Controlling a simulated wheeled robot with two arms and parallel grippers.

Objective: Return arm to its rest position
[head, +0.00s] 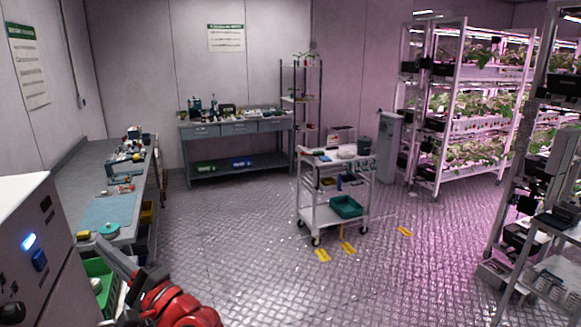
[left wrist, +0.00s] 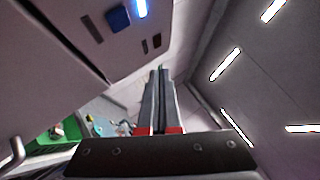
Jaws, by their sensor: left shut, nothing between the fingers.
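My left gripper (head: 101,241) is at the lower left of the head view, behind my red wrist. Its grey fingers point up and to the left, towards the near end of the left workbench. In the left wrist view, the two long fingers of the left gripper (left wrist: 159,70) lie together with nothing between them. They point upward, with a white cabinet (left wrist: 50,60) on their left. My right gripper is in neither view.
The white cabinet (head: 32,250) with a blue light stands close left. A workbench (head: 127,207) runs along the left wall, a green crate (head: 103,268) below it. A wheeled cart (head: 320,218) stands mid-floor, plant racks (head: 436,185) at right. The floor (head: 260,265) between is open.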

